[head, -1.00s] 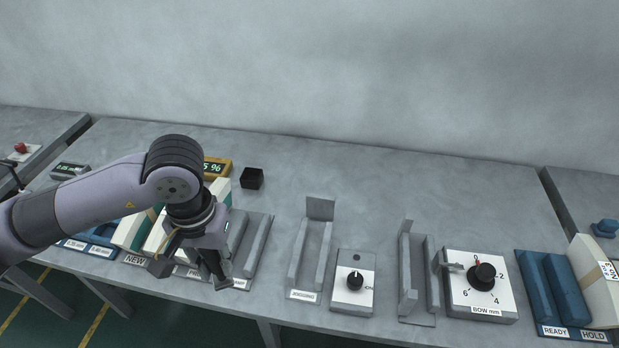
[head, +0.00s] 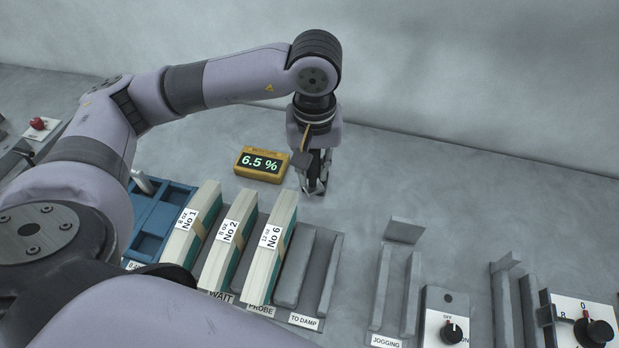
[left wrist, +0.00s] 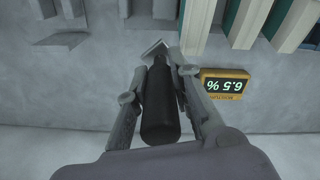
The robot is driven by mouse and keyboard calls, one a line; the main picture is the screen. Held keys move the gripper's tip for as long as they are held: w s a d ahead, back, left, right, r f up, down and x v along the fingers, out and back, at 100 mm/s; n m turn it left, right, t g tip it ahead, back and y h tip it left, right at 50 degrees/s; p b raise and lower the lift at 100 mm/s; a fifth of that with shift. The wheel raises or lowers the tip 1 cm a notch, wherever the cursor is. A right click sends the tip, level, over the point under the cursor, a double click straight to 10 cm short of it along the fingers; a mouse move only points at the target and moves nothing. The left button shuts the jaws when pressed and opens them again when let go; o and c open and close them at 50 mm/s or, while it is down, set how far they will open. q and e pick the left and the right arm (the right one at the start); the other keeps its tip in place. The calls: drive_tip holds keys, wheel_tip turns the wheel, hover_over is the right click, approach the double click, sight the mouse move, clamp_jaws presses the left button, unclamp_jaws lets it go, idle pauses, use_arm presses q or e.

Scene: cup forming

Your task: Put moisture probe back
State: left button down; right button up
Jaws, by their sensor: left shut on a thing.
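The moisture probe (left wrist: 160,112) is a black cylinder lying between the two fingers of my left gripper (left wrist: 160,90) in the left wrist view. The gripper (head: 314,188) is shut on it. In the head view the gripper points down close to the table, just right of the yellow moisture meter (head: 262,164), which reads 6.5 %. The meter also shows in the left wrist view (left wrist: 225,83). The small black holder seen earlier beside the meter is hidden behind my gripper. I cannot tell whether the probe touches or sits in it. My right gripper is out of view.
Paper bundles No 1 (head: 193,225), No 2 (head: 231,240) and No 6 (head: 267,250) stand in front of the meter. The empty TO DAMP slot (head: 308,270) and JOGGING rack (head: 398,280) lie to the right. The table behind and right of the gripper is clear.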

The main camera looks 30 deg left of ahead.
use_arm(q)
drive_tip(key=w+a+r+n+b, duration=0.1)
drive_tip(key=w+a+n+b, duration=0.15)
drive_tip(key=w+n, duration=0.75)
drive_tip(key=w+a+r+n+b, duration=0.1)
drive_tip(key=w+a+n+b, duration=0.15)
drive_tip(key=n, duration=1.45)
drive_tip(key=shift+n, duration=0.3)
drive_tip(key=f+p, duration=0.1)
drive_tip(key=f, duration=0.5)
drive_tip(key=f+p, duration=0.1)
drive_tip(key=f, duration=0.6)
drive_tip(key=f+p, duration=0.1)
drive_tip(key=f, duration=0.5)
drive_tip(key=shift+s+a+f, duration=0.15)
drive_tip(key=shift+a, duration=0.25)
drive_tip(key=shift+f, duration=0.1)
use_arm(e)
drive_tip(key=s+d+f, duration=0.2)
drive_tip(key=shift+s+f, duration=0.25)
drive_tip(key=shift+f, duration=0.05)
